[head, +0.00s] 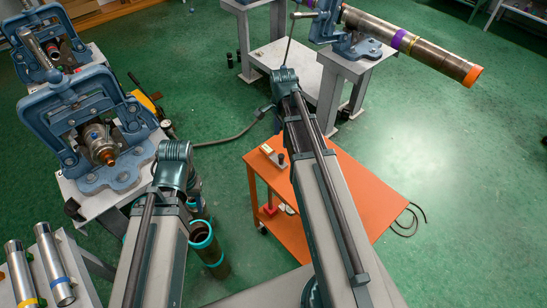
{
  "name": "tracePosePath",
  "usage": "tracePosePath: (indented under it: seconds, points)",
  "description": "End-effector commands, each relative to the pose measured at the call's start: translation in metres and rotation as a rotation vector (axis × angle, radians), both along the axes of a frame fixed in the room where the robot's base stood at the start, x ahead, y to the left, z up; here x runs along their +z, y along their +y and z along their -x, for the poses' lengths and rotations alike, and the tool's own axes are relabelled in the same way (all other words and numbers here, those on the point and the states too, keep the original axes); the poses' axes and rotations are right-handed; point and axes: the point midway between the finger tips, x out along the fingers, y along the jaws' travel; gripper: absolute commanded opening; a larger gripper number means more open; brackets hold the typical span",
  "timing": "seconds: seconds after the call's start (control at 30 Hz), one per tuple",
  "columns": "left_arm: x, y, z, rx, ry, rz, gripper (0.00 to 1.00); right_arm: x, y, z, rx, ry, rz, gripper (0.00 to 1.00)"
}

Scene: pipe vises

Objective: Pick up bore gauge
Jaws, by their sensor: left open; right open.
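I cannot pick out a bore gauge with certainty. A small tan and dark item (273,155) lies near the left corner of the orange cart's top (340,185); it is too small to identify. My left arm comes up from the bottom left and ends in view at a dark joint beside the nearer vise. My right arm reaches up across the cart and ends in view at a joint near the far bench. I see no jaws or fingertips of either gripper, and nothing held.
A blue vise (90,130) holds a short metal part on the left bench; another vise stands behind it. A far vise (345,40) holds a long pipe (430,55) jutting right. Dark pipes (206,245) stand on the floor. Green floor is clear at right.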

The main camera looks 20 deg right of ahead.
Motion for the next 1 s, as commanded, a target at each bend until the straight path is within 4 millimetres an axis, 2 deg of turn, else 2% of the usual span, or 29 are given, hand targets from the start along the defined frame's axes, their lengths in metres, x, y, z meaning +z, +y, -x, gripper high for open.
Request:
tracePosePath:
  seconds: [0.03,0.5,0.83,1.0]
  points:
    - [-0.011,0.000,0.000,0.000,0.000,0.000,0.50,-0.011,0.000,0.000,0.001,0.000,0.000,0.67]
    - [-0.074,0.000,0.000,0.001,0.000,0.000,0.50,-0.074,0.000,0.000,0.003,0.000,0.000,0.67]
    - [-0.079,0.000,0.000,0.000,0.000,0.000,0.50,-0.079,0.000,0.000,0.003,0.000,0.000,0.67]
    - [-0.092,0.000,0.000,0.000,0.000,0.000,0.50,-0.092,-0.001,-0.001,0.003,0.000,0.000,0.67]
